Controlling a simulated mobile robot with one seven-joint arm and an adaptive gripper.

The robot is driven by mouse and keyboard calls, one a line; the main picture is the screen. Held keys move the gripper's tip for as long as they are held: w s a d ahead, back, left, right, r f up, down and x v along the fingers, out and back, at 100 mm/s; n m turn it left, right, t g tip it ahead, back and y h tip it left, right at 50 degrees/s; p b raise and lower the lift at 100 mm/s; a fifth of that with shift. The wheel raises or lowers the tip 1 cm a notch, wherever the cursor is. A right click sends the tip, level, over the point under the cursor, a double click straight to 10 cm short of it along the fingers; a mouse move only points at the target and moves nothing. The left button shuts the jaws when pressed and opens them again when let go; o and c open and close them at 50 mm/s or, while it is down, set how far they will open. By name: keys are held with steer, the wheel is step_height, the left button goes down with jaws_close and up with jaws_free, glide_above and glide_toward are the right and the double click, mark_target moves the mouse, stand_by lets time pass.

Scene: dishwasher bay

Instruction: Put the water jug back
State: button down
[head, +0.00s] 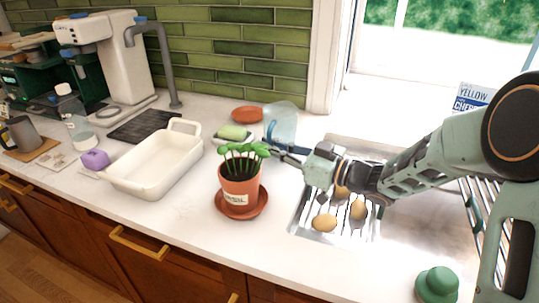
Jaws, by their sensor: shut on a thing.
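The water jug (281,122) is a translucent pale-blue vessel, upright near the back of the counter, just left of the sink. My gripper (279,148) reaches in from the right and is shut on the jug's lower part. The fingertips are small and partly hidden behind the plant's leaves. The jug's base is hidden too, so I cannot tell whether it rests on the counter or is slightly raised.
A potted plant (240,185) stands in front of the jug. A green sponge (233,132) and an orange dish (247,114) are close on its left. A white baking dish (153,173) sits farther left. The sink (310,224) holds several potatoes.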

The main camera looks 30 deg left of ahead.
steer(key=shift+f, duration=1.1)
steer(key=shift+f, duration=0.2)
steer(key=c, duration=2.1)
jaws_free()
steer(key=shift+r, duration=0.1)
steer(key=shift+d+r, duration=0.15)
steer(key=d, duration=0.8)
steer(key=s+d, duration=0.1)
steer(key=d, duration=0.2)
steer(key=shift+s+d, duration=0.1)
steer(key=shift+d, duration=0.3)
